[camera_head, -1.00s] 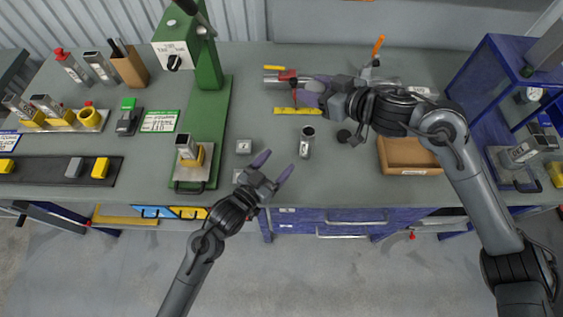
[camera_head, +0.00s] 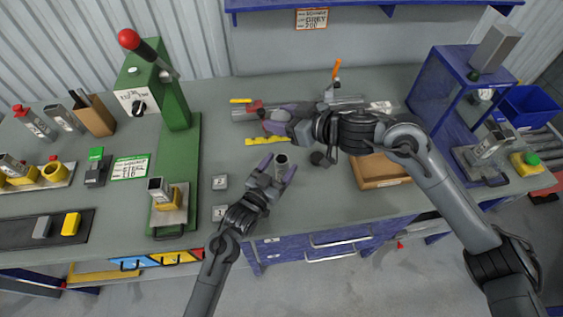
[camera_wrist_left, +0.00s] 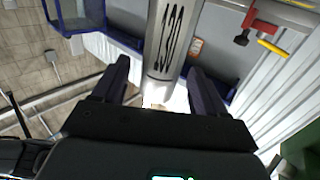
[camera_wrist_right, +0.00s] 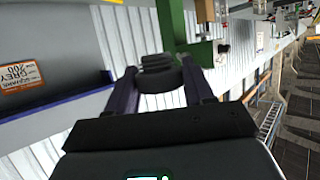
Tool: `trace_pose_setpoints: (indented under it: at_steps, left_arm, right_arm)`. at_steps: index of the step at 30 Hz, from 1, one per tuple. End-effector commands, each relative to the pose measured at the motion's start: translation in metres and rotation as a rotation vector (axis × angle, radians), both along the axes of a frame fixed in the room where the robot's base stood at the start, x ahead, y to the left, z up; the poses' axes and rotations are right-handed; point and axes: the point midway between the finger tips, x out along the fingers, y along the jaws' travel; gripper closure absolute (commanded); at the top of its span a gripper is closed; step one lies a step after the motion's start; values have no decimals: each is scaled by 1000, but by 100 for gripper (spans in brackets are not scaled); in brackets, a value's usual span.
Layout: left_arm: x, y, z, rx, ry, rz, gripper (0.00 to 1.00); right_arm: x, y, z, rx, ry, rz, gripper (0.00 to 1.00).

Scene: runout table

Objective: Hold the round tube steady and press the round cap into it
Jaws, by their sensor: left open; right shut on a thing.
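In the left wrist view the tube (camera_wrist_left: 165,40), with dark markings, lies between the spread fingers. My right gripper (camera_head: 264,122) is shut on the round cap, above the table behind the tube. The dark ribbed cap (camera_wrist_right: 158,74) shows between the fingers in the right wrist view. The cap is hard to make out in the head view.
A yellow strip (camera_head: 268,141) and a metal bar (camera_head: 345,104) lie behind.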

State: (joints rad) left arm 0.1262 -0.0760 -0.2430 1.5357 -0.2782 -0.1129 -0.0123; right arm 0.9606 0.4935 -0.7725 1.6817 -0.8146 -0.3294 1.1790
Motion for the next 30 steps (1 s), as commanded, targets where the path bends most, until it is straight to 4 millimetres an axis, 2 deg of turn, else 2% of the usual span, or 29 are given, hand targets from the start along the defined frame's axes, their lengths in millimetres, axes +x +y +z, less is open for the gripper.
trace_pose_setpoints:
  at_steps: [6,16,27,30]
  left_arm:
    - [11,-7,0,0,0,0,28]
    - [13,-7,0,1,1,0,28]
    - [13,-7,0,1,1,0,84]
    - [13,-7,0,1,1,0,86]
  right_arm:
    - [0,0,0,0,0,0,77]
    - [0,0,0,0,0,0,77]
    - [0,0,0,0,0,0,77]
    - [0,0,-2,1,1,1,77]
